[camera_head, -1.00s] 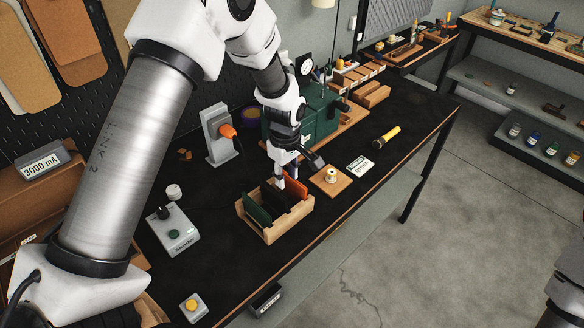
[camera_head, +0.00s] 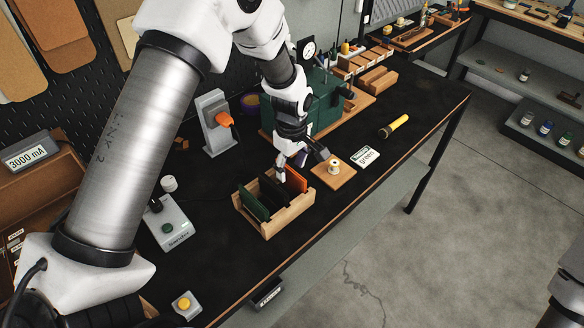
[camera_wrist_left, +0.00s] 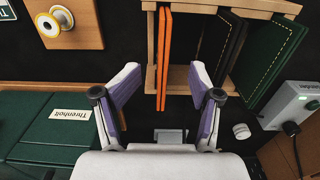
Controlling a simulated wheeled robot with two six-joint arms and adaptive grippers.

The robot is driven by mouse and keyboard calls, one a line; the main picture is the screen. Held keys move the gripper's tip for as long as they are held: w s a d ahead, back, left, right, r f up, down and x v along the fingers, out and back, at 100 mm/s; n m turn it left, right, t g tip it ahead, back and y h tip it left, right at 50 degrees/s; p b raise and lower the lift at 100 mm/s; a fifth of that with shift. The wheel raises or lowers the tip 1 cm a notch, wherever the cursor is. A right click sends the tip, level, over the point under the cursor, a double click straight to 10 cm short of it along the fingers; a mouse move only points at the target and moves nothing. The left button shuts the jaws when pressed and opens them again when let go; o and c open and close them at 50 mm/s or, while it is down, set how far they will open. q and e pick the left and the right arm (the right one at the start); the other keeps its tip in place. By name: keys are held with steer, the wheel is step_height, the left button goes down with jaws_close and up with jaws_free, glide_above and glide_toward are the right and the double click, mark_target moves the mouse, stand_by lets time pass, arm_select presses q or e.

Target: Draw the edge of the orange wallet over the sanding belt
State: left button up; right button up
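The orange wallet (camera_head: 296,180) stands on edge at the right end of a wooden rack (camera_head: 283,223), beside dark and green wallets. In the left wrist view the orange wallet (camera_wrist_left: 164,50) shows edge-on as two thin orange layers. My left gripper (camera_head: 291,168) is just above and behind that end of the rack. In the left wrist view its fingers (camera_wrist_left: 163,78) are spread, with the wallet's edge appearing between them and a gap on each side. A grey upright device with an orange part (camera_head: 216,122) stands behind; I cannot make out a sanding belt. My right gripper is out of view.
A green press (camera_head: 322,110) stands right behind my gripper. A spool on a wooden square (camera_head: 335,170), a label card (camera_head: 365,157) and a yellow-handled tool (camera_head: 394,126) lie to the right. A grey control box (camera_head: 169,227) is to the left.

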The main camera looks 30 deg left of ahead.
arm_select(q)
steer(key=r, duration=1)
steer(key=shift+w+d+r, duration=0.15)
steer(key=shift+w+r, duration=0.05)
steer(key=shift+r, duration=0.1)
steer(key=c, duration=0.3)
steer(key=shift+r, duration=0.15)
steer(key=shift+c, duration=1.3)
steer(key=d+f+y, duration=0.1)
steer(key=s+d+f+t+y+p, duration=0.1)
steer(key=f+y, duration=0.1)
steer(key=d+f+y+p, duration=0.1)
steer(key=shift+s+d+f, duration=0.25)
steer(key=shift+s+d, duration=0.1)
steer(key=shift+d, duration=0.05)
steer(key=shift+a+f+b, duration=0.1)
steer(key=shift+f+b, duration=0.2)
steer(key=shift+f, duration=0.05)
steer(key=b+x, duration=0.5)
steer(key=x, duration=0.2)
steer(key=shift+w+a+f, duration=0.1)
steer(key=shift+w+a, duration=0.1)
steer(key=shift+a, duration=0.15)
steer(key=shift+c, duration=0.7)
steer(key=shift+a, duration=0.1)
jaws_close()
steer(key=shift+r, duration=0.7)
